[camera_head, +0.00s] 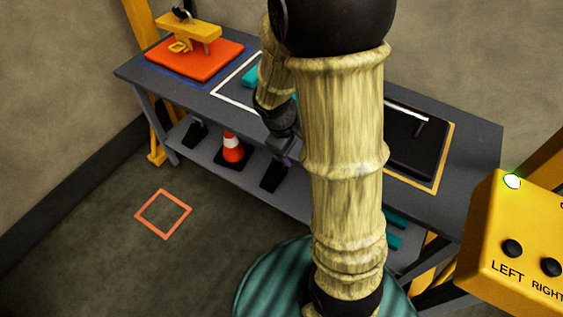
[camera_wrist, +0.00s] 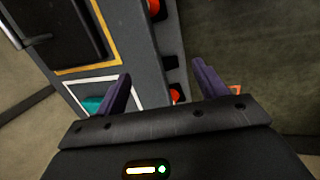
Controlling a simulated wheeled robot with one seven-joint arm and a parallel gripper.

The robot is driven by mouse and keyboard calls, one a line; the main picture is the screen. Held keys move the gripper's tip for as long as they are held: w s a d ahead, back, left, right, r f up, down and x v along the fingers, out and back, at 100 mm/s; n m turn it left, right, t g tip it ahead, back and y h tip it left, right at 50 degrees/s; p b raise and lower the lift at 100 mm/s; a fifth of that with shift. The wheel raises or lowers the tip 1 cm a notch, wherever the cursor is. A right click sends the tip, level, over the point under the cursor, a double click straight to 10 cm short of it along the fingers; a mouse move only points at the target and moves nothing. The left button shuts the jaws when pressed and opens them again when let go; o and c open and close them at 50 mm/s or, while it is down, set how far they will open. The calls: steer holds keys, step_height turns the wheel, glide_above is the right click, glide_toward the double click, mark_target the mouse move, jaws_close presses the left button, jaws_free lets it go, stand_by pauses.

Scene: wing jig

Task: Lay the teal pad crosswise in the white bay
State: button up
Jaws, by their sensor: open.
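The white bay (camera_head: 231,80) is a white outline on the grey bench, partly hidden behind my arm in the head view. It also shows in the wrist view (camera_wrist: 92,81). A teal pad (camera_head: 249,77) shows in part inside the outline. In the wrist view the teal pad (camera_wrist: 92,104) is mostly covered by a finger, so its full lie cannot be told. My gripper (camera_wrist: 160,72) is open with nothing between its fingers. In the head view my gripper (camera_head: 288,148) hangs by the bench's front edge, apart from the pad.
An orange pad (camera_head: 190,66) with a yellow handled piece sits in the blue bay at left. A black panel with a handle (camera_head: 415,145) lies in the yellow bay. A traffic cone (camera_head: 232,147) stands on the lower shelf. A yellow button box (camera_head: 520,245) is at right.

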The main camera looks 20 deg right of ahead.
steer(key=s+a+r+m+t+y, duration=0.1)
steer(key=s+a+r+m+y, duration=0.2)
steer(key=s+a+m, duration=0.3)
steer(key=shift+s+r+m, duration=0.25)
steer(key=shift+r+m, duration=0.05)
steer(key=shift+m, duration=0.2)
